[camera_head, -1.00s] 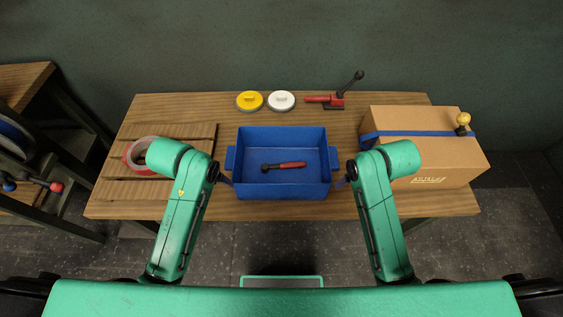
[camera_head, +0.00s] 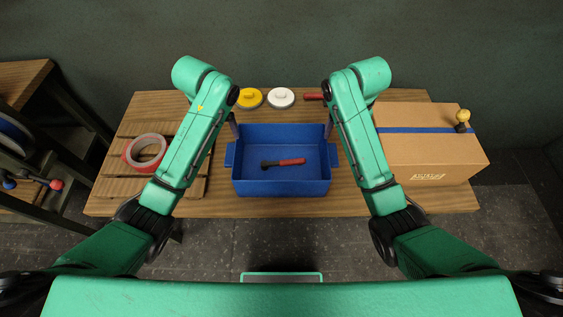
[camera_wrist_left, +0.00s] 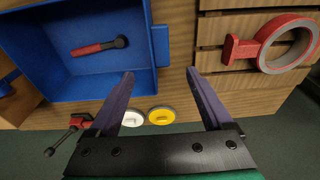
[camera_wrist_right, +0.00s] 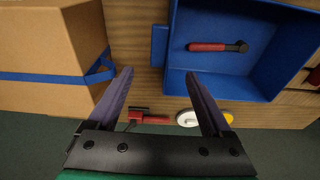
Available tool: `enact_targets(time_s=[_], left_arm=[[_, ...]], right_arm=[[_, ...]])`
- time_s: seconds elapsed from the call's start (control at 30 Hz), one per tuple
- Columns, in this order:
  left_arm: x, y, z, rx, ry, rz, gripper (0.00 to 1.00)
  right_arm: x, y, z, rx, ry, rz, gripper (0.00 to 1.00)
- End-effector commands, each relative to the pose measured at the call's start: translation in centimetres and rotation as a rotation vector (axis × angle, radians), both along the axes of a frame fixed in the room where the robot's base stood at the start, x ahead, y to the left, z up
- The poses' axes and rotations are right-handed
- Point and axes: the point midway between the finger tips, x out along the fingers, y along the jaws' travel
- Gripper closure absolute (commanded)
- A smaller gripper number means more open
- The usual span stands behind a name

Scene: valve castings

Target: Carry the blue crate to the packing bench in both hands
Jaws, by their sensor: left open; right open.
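The blue crate (camera_head: 282,188) sits upright on a wooden bench (camera_head: 270,208), with a red-handled tool (camera_head: 290,162) lying inside it. My left gripper (camera_head: 233,124) is open and empty, raised near the crate's left side. In the left wrist view, the gap between its fingers (camera_wrist_left: 159,74) faces the crate's side handle (camera_wrist_left: 159,42), clear of it. My right gripper (camera_head: 329,124) is open and empty near the crate's right side. In the right wrist view, its fingers (camera_wrist_right: 158,74) are apart from the other handle (camera_wrist_right: 159,45). The head view mostly hides both fingers behind my arms.
A cardboard box (camera_head: 430,155) with a blue band and a yellow-knobbed item (camera_head: 462,120) stands right of the crate. Yellow (camera_head: 250,97) and white (camera_head: 281,97) discs and a red clamp (camera_head: 313,97) lie behind.

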Motion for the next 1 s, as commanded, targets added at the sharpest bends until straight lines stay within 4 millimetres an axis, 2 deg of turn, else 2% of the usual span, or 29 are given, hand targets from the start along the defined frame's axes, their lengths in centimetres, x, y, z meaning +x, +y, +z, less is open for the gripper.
enact_targets(time_s=[0.3,0.53,0.7,0.97,1.0], left_arm=[[0.8,0.1,-6.4,0.002,0.004,0.0,0.16],[1.5,0.0,-10.5,0.0,0.002,-0.002,0.16],[1.8,0.0,-12.0,0.0,0.0,-0.002,0.16],[1.8,0.0,-12.1,0.0,-0.001,-0.002,0.16],[1.8,0.0,-12.1,0.0,-0.001,-0.002,0.28]], right_arm=[[0.8,-0.1,-6.4,-0.002,0.004,0.001,0.16],[1.5,0.0,-10.5,-0.001,0.003,0.001,0.16],[1.8,0.0,-12.0,0.0,0.0,0.002,0.16],[1.8,0.0,-12.1,0.0,-0.001,0.002,0.16],[1.8,0.0,-12.1,0.001,-0.001,0.002,0.28]])
